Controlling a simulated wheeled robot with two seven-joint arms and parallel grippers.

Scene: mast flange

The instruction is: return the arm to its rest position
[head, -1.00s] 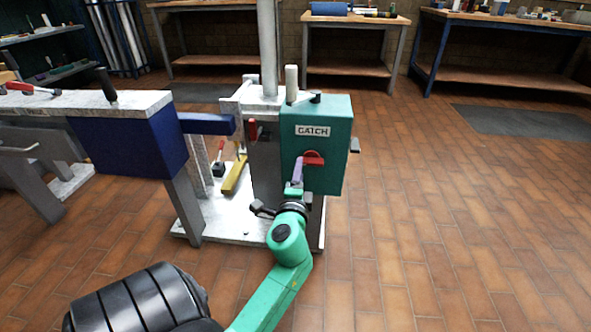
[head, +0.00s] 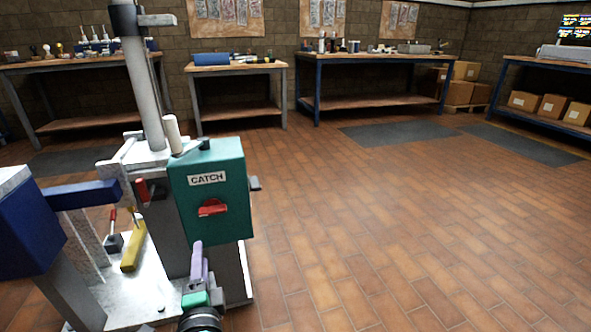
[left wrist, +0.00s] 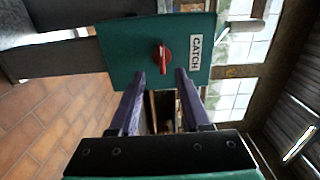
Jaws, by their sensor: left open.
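My left gripper (head: 197,266) shows at the bottom of the head view, with purple fingers and a green body. In the left wrist view its two fingers (left wrist: 158,82) stand apart with nothing between them. The green box marked CATCH (head: 208,222) is on the mast stand, just beyond the fingers. Its red knob (head: 212,208) shows clear of the fingers, and it also shows in the left wrist view (left wrist: 161,57). The rest of my left arm is mostly below the head view. My right gripper is not in view.
The mast (head: 143,85) rises from the stand's white base plate (head: 125,297). A blue block (head: 27,228) and beam are at the left. Workbenches (head: 373,106) line the back wall. The tiled floor (head: 380,220) to the right is clear.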

